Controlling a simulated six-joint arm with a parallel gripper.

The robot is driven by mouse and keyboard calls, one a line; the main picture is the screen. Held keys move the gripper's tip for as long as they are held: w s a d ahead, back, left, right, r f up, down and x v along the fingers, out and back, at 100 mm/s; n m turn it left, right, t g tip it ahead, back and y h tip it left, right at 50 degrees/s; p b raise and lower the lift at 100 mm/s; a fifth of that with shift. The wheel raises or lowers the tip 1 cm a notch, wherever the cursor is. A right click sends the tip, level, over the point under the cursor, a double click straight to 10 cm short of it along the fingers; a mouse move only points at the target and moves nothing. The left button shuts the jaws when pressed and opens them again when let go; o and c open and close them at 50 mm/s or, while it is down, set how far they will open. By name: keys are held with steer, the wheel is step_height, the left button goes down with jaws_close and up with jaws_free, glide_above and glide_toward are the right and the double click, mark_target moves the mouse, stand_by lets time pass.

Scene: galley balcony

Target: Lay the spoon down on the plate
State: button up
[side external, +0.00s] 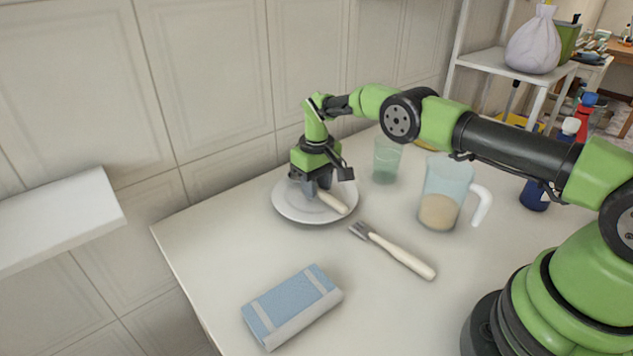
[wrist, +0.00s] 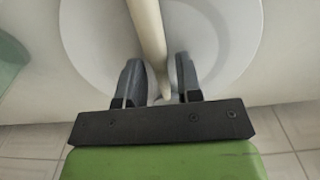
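The spoon (side external: 333,202) shows in the side view as a cream handle over the white plate (side external: 285,208), and it seems to lie on it. In the wrist view the spoon's pale handle (wrist: 149,30) runs from the top edge down and narrows between my fingers. My gripper (side external: 314,192) is low over the plate, pointing down. In the wrist view the two fingers of my gripper (wrist: 158,82) stand apart on either side of the spoon, with gaps on both sides. The spoon's bowl end is hidden by the gripper. The plate (wrist: 85,35) fills much of the wrist view.
A green-tinted glass (side external: 386,162) stands close behind the plate. A clear jug (side external: 440,195) stands to the right. A fork with a cream handle (side external: 400,254) lies in front of the plate. A blue case (side external: 291,305) lies near the front. The table's left side is clear.

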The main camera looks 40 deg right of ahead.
steer(key=shift+o, duration=1)
step_height(320, 180, up, 10)
